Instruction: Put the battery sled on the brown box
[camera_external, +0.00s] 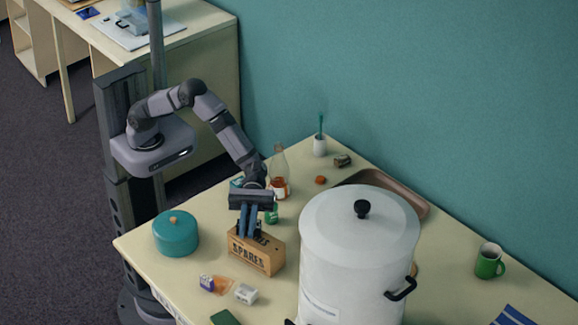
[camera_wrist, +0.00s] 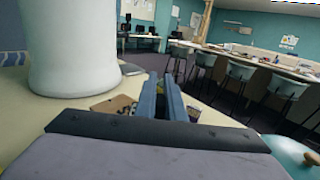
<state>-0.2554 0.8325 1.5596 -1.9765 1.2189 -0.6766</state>
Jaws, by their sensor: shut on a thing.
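The brown box (camera_external: 256,254), marked SPARES, stands on the table left of the big white pot. Its printed side also shows in the wrist view (camera_wrist: 112,105), left of the fingers. My gripper (camera_external: 246,234) points down over the box top, with its blue fingers shut on a small dark thing (camera_external: 262,239), which I take for the battery sled. It is at the box's top face; I cannot tell whether it touches. In the wrist view, the fingers of my gripper (camera_wrist: 172,100) hide most of what they hold.
The white lidded pot (camera_external: 350,255) stands close right of the box. A teal pot (camera_external: 176,236) is to the left, a bottle (camera_external: 279,178) behind. A purple-and-orange item (camera_external: 214,284) and a small white block (camera_external: 246,293) lie in front. A green mug (camera_external: 489,261) is far right.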

